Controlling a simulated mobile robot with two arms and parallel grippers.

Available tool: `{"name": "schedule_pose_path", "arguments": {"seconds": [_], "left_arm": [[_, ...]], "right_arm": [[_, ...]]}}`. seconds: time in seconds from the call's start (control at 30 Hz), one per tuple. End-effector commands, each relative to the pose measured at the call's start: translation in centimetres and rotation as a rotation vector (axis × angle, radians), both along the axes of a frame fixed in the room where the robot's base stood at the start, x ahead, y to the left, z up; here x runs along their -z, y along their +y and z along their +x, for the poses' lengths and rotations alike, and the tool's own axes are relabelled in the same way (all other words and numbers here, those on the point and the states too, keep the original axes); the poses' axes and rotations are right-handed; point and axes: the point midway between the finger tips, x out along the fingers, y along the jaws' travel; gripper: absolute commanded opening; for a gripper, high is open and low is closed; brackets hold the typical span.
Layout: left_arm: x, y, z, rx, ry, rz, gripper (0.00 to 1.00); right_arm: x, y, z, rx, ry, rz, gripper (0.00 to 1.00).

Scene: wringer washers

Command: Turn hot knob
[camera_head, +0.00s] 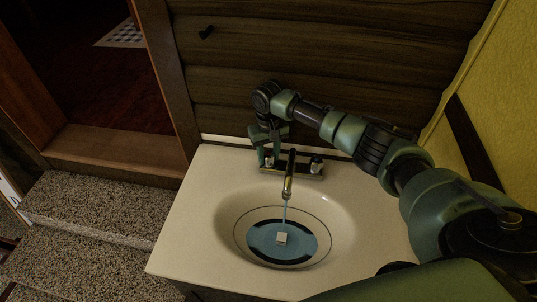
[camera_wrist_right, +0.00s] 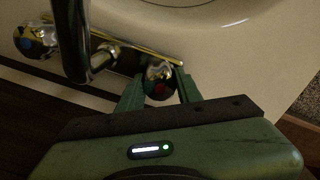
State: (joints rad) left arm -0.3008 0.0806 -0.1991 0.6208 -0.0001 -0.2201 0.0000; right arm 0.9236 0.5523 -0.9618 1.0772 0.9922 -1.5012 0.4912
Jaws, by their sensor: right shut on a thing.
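The hot knob (camera_wrist_right: 160,82), chrome with a red mark, sits between the fingertips of my right gripper (camera_wrist_right: 160,92) in the right wrist view. In the head view my right gripper (camera_head: 267,158) reaches down over the left end of the faucet, its jaws shut on the hot knob, which they mostly hide. The chrome faucet spout (camera_head: 290,174) stands right of it, and a blue stream of water runs from it into the sink. My left gripper is not in view.
The other knob (camera_head: 316,164) is right of the spout; it shows a blue mark in the wrist view (camera_wrist_right: 34,40). The basin (camera_head: 335,225) holds blue water and a small pale block (camera_head: 282,238). A wooden wall rises behind. Carpeted steps (camera_head: 95,215) lie left.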

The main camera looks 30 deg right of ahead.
Motion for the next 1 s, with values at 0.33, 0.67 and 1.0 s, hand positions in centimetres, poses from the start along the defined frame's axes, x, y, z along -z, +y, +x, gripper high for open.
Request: {"name": "schedule_pose_path", "arguments": {"seconds": [0.33,0.67,1.0], "left_arm": [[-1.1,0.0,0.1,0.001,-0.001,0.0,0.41],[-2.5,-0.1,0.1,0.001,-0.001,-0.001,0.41],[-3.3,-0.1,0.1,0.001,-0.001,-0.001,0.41]], "right_arm": [[-0.2,0.0,0.0,-0.145,0.001,0.001,0.0],[-0.2,0.1,0.0,-0.441,0.0,0.002,0.0],[-0.2,0.1,0.0,-0.765,-0.001,0.0,0.0]]}}
